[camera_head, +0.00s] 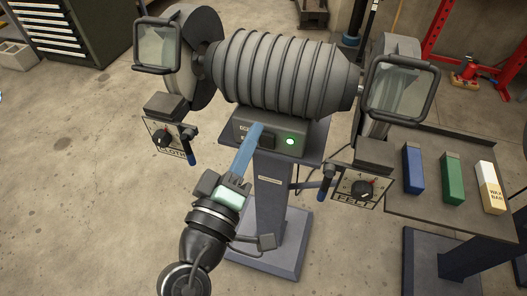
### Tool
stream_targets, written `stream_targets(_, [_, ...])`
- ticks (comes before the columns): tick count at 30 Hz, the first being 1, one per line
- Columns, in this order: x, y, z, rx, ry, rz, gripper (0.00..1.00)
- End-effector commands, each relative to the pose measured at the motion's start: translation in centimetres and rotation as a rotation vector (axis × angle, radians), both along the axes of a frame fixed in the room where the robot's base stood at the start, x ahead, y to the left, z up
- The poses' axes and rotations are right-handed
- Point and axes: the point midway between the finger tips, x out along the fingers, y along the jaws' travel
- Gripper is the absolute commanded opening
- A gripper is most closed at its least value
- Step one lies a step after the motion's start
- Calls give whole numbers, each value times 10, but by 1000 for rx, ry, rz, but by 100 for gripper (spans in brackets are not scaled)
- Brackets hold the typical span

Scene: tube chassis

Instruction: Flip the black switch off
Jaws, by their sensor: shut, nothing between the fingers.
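The black switch (267,141) is on the front of the grey control box (240,122) under the bench grinder's ribbed motor. A green light (290,141) glows on the box to the right of the switch. My gripper (256,129) is shut and empty, with its blue fingers reaching up to the box front. The fingertips overlap the left side of the switch in this view. I cannot tell whether they touch it. Part of the switch is hidden behind the fingers, and its tilt is too small to read.
Two dial panels, a left one (162,139) and a right one (362,189), hang beside the pedestal (270,205). Clear shields (400,92) stick out above. A table at right (418,205) holds blue, green and yellow-white bars.

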Motion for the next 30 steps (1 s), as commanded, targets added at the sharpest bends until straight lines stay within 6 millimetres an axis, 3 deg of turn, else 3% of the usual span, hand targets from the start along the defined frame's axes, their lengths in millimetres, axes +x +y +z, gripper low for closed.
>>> stream_targets(1, [-12, 5, -53, -104, 56, -10, 0])
stream_targets(3, [-27, 11, -89, -234, 101, -20, 0])
stream_targets(6, [-44, 18, -122, -375, 141, -20, 0])
stream_targets(9, [-55, 22, -139, -459, 158, -19, 0])
stream_targets(23, [-56, 22, -140, -493, 161, -20, 0])
stream_targets(30, [-26, 12, -135, -491, 159, -23, 0])
